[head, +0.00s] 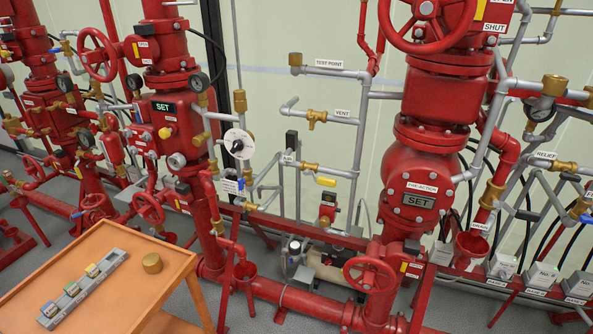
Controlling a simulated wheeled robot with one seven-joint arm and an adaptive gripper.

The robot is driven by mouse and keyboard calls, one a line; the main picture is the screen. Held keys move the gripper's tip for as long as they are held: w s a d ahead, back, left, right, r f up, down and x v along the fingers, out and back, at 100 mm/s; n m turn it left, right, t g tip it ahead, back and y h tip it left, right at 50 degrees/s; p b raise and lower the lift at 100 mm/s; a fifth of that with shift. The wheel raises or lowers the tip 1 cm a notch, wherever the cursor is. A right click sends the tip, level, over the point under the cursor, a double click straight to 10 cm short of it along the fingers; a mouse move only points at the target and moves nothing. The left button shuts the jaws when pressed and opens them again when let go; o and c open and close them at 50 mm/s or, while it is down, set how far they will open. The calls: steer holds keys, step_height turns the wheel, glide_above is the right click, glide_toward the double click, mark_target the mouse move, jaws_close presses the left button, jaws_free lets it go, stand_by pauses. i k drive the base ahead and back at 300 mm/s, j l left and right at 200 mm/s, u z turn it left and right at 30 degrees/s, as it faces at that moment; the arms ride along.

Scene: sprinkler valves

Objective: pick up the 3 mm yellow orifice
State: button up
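A grey rack (100,275) lies slantwise on the orange cart top at the lower left in the head view. It holds small block-like pieces with coloured tops. The piece toward the far end shows a yellow top (92,269). The piece in the middle (72,289) and the one near the close end (48,308) look bluish with some yellow. The pieces are too small to read any size marking, so I cannot tell which is 3 mm. My gripper is not in view.
A compressor (320,265) sits on the floor.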

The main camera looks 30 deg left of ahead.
mark_target(91, 271)
steer(key=u, duration=2.65)
steer(key=i+l+u, duration=0.1)
steer(key=i+u, duration=0.2)
steer(key=i, duration=0.2)
steer(key=i+l+u, duration=0.25)
steer(key=i, duration=0.25)
steer(key=i+j, duration=0.05)
